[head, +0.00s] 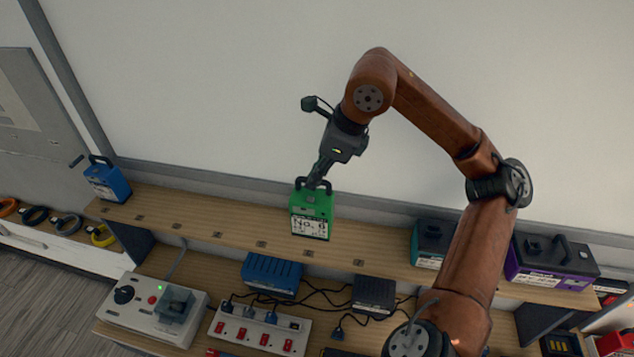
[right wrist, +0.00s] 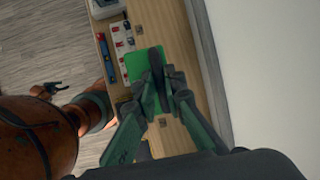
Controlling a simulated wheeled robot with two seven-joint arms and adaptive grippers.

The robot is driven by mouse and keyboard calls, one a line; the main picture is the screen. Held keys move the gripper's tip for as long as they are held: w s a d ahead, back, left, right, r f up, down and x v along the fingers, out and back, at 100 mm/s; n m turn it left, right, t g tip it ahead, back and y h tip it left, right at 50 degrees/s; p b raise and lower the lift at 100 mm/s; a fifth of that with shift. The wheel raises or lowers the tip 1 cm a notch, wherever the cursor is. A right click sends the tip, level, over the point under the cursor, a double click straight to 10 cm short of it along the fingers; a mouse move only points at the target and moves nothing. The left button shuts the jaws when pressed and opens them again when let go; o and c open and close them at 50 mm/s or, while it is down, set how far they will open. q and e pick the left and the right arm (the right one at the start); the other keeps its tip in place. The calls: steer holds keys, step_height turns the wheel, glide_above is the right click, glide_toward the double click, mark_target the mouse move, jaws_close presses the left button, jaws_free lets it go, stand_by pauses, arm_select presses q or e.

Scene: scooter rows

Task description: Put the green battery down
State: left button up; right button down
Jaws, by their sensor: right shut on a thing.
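The green battery (head: 311,213), labelled "No. 8" or similar, is upright at the upper wooden shelf (head: 190,222). I cannot tell whether its base touches the shelf or hangs just above it. My right gripper (head: 318,183) reaches down from above and is shut on the battery's dark top handle. In the right wrist view the green battery (right wrist: 138,63) lies beyond my right gripper's fingers (right wrist: 165,85), with the dark handle between them. My left gripper is not in view.
A blue battery (head: 108,182) stands at the shelf's left end. A teal battery (head: 431,243) and a purple battery (head: 552,262) stand to the right. Below are a control box (head: 152,308), a power strip (head: 258,328) and chargers with cables. The shelf left of the green battery is clear.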

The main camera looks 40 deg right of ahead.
steer(key=w+d+f+p, duration=0.2)
steer(key=w+d+f, duration=0.1)
steer(key=f, duration=0.6)
steer(key=shift+w+d, duration=0.2)
steer(key=shift+w, duration=0.4)
steer(key=shift+f, duration=0.1)
steer(key=c, duration=2.3)
jaws_free()
steer(key=shift+o, duration=1.4)
